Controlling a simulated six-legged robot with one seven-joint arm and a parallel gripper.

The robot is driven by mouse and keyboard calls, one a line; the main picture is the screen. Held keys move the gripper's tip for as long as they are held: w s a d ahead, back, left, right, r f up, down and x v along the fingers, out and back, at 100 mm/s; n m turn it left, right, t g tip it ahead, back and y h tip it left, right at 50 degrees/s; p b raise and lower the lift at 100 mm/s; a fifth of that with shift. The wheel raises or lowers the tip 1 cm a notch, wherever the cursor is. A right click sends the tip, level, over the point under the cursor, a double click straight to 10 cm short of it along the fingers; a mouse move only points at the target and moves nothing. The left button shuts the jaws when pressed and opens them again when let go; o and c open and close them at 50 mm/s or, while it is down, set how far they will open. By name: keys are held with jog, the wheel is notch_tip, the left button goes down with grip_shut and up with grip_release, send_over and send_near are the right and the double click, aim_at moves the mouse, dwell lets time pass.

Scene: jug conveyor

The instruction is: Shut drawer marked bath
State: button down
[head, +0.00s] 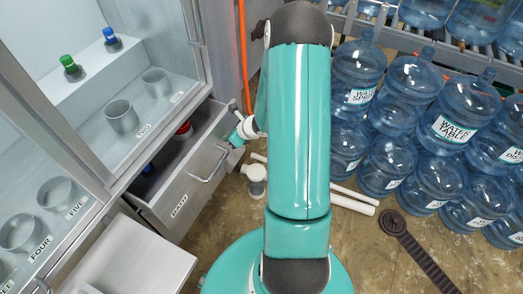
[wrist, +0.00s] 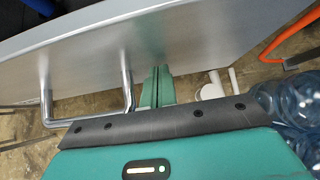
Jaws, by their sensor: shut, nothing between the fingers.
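The drawer marked BATH (head: 172,214) stands pulled out from the lower part of the grey cabinet, with a red item (head: 184,129) and a dark blue item (head: 148,168) inside. Its bar handle (head: 210,168) is on the front; the handle also shows in the wrist view (wrist: 128,82), beside my fingers. My gripper (head: 238,139) is at the drawer's far front end, partly hidden by my arm. In the wrist view my gripper (wrist: 157,84) is shut and empty, its fingertips close to the drawer front (wrist: 190,45). I cannot tell if they touch it.
Another pale drawer or box (head: 135,262) juts out at lower left. Glass-fronted shelves above hold cups (head: 122,116) and capped bottles (head: 112,40). Stacked water jugs (head: 455,115) fill the right side. A white canister (head: 256,180), pale tubes (head: 345,201) and a dark strap-like object (head: 420,250) lie on the floor.

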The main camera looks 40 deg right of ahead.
jog(key=w+a, duration=0.1)
jog(key=w, duration=0.3)
jog(key=w+a, duration=0.2)
jog(key=w, duration=0.2)
jog(key=w+a, duration=0.1)
jog(key=w, duration=0.3)
jog(key=shift+w+a, duration=0.15)
jog(key=shift+w+a+r, duration=0.1)
jog(key=shift+w+a, duration=0.05)
jog(key=shift+w, duration=0.15)
